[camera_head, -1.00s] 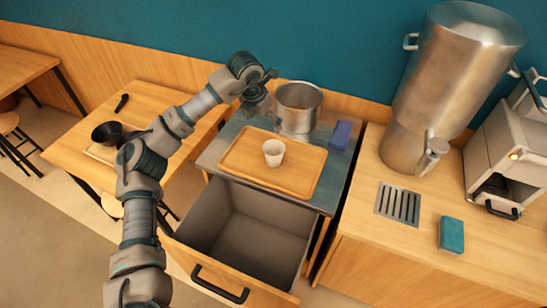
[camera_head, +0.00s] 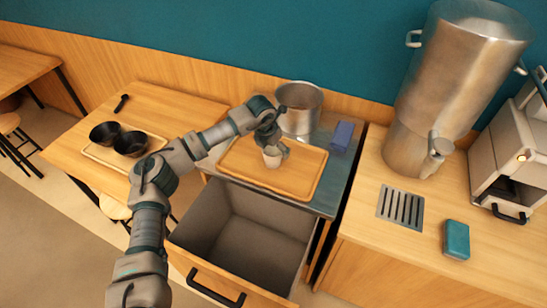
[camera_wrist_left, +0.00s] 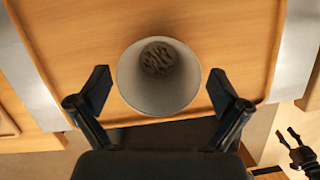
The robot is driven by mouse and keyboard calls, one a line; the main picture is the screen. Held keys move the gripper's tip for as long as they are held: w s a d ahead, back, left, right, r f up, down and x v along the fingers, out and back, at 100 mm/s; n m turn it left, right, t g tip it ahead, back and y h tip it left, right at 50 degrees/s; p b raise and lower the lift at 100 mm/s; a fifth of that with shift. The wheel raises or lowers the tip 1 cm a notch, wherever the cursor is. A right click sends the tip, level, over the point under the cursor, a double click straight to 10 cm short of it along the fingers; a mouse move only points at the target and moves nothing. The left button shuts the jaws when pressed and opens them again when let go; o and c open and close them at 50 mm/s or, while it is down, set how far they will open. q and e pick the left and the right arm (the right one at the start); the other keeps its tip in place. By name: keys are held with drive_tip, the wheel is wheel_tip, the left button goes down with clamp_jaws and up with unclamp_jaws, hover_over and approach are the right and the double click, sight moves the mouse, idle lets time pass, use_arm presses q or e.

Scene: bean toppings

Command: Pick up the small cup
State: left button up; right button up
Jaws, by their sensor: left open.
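The small cup (camera_head: 271,161) is pale and stands upright on the wooden tray (camera_head: 239,163). In the left wrist view I look down into the cup (camera_wrist_left: 178,100), which has a dark pattern or contents at its bottom. My left gripper (camera_head: 274,148) is over the cup in the head view and partly covers it. In the left wrist view my left gripper (camera_wrist_left: 160,92) is open, with one finger on each side of the cup and gaps between. A dark gripper, apparently my right one (camera_wrist_left: 287,136), shows small at the lower right with its fingers apart.
A metal pot (camera_head: 299,112) stands behind the tray, with a blue block (camera_head: 342,135) to its right. An open drawer (camera_head: 243,232) is in front. A big steel dispenser (camera_head: 452,85) stands at right. Black bowls (camera_head: 130,144) are on the left table.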

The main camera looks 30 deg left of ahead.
use_arm(q)
drive_tip(key=shift+w+d+f, duration=0.1)
drive_tip(key=shift+w+f, duration=0.05)
drive_tip(key=shift+f, duration=0.35)
use_arm(e)
drive_tip(key=shift+w+r, duration=0.1)
drive_tip(key=shift+w, duration=0.1)
use_arm(q)
drive_tip(key=shift+r, duration=0.1)
drive_tip(key=shift+c, duration=0.3)
use_arm(e)
drive_tip(key=shift+a, duration=0.1)
use_arm(q)
drive_tip(key=shift+a, duration=0.3)
drive_tip(key=c, duration=0.7)
use_arm(e)
drive_tip(key=shift+a, duration=0.15)
use_arm(q)
drive_tip(key=shift+d, duration=0.2)
